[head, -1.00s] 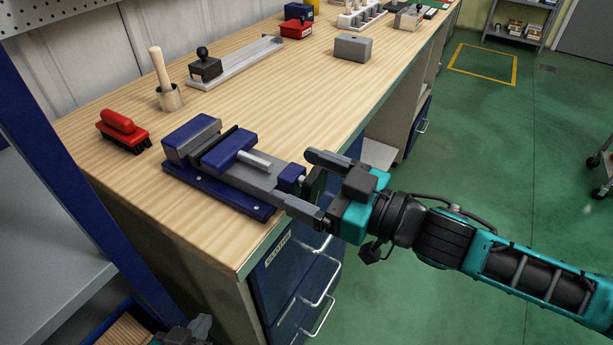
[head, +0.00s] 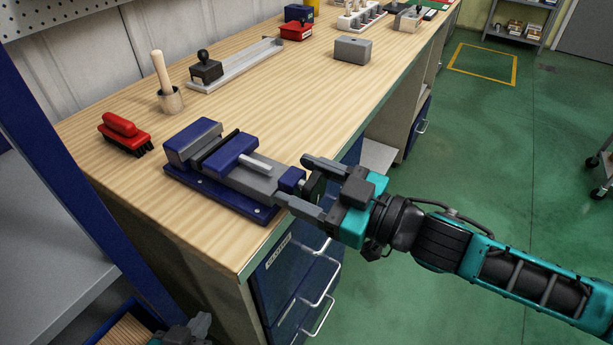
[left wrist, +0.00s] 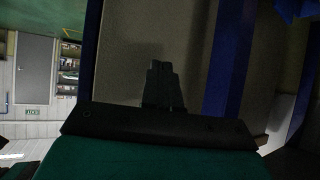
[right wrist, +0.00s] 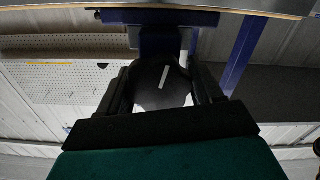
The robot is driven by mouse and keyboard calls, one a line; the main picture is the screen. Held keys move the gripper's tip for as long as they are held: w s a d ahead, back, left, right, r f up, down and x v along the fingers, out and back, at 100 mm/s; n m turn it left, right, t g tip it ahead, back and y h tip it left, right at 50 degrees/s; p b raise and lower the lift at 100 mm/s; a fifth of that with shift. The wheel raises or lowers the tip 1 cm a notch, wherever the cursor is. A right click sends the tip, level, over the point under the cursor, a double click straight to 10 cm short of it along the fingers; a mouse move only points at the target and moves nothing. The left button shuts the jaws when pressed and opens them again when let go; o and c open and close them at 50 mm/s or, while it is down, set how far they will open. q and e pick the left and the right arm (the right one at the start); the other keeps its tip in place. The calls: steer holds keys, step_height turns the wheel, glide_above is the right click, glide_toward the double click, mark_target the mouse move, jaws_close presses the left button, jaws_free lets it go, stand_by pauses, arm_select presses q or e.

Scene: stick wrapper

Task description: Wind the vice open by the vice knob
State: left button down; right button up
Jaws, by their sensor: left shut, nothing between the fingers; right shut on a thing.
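The blue and grey vice (head: 222,168) sits at the near corner of the wooden bench, with a narrow dark gap between its blue jaws. Its round black vice knob (head: 316,186) faces right, off the bench edge, partly hidden by my gripper. My right gripper (head: 292,180) is shut on the knob, one finger on each side. In the right wrist view the knob (right wrist: 162,86) shows a white mark, tilted slightly right, between the fingers. My left gripper (head: 198,328) is low at the bottom edge, away from the vice; its fingers (left wrist: 162,84) are shut and empty.
A grey block (head: 353,49) and a rail with a black-knobbed slider (head: 206,68) lie farther back. Blue drawers (head: 290,275) with handles are below the right arm. The middle bench is clear.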

steer(key=shift+n, duration=0.7)
steer(key=o, duration=1)
steer(key=shift+c, duration=0.2)
steer(key=v, duration=1.3)
steer(key=shift+a, duration=0.1)
